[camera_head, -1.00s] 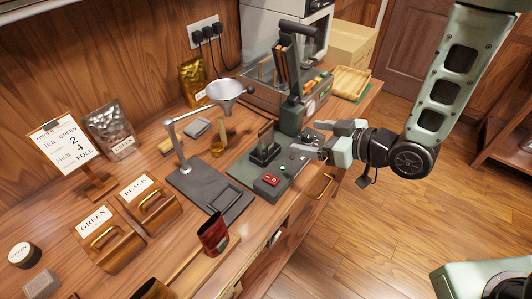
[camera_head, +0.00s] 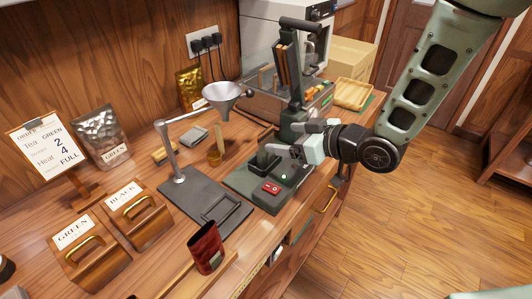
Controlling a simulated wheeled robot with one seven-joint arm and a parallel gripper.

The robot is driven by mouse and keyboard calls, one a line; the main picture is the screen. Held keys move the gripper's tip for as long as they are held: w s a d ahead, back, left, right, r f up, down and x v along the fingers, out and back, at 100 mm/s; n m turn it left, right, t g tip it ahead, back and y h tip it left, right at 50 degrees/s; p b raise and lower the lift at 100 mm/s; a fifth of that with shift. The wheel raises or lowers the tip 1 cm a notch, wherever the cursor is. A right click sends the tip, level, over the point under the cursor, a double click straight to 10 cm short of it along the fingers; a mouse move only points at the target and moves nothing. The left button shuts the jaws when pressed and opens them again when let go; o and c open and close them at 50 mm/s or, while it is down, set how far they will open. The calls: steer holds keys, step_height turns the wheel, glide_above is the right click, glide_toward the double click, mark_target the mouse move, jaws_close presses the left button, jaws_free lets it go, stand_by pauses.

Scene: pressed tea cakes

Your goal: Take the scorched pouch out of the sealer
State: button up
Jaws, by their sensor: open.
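A dark green machine with a raised black lever arm, apparently the sealer (camera_head: 289,80), stands at the back of the counter. Its upright arm has orange-brown strips on its face. I cannot make out a pouch in it; my gripper and the arm partly cover its lower front.
The base unit has a red switch (camera_head: 271,188), a green light and a dark upright block. A funnel stand (camera_head: 176,155) is to its left. Wooden boxes (camera_head: 75,245), an order sign (camera_head: 45,140) and a foil bag (camera_head: 103,135) fill the left side.

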mark_target(268, 135)
steer(key=p+x, duration=0.1)
steer(key=x, duration=0.2)
steer(key=p+x, duration=0.1)
steer(key=x, duration=0.3)
steer(key=shift+w+a+r, duration=0.15)
steer(key=shift+r, duration=0.05)
steer(key=c, duration=1.3)
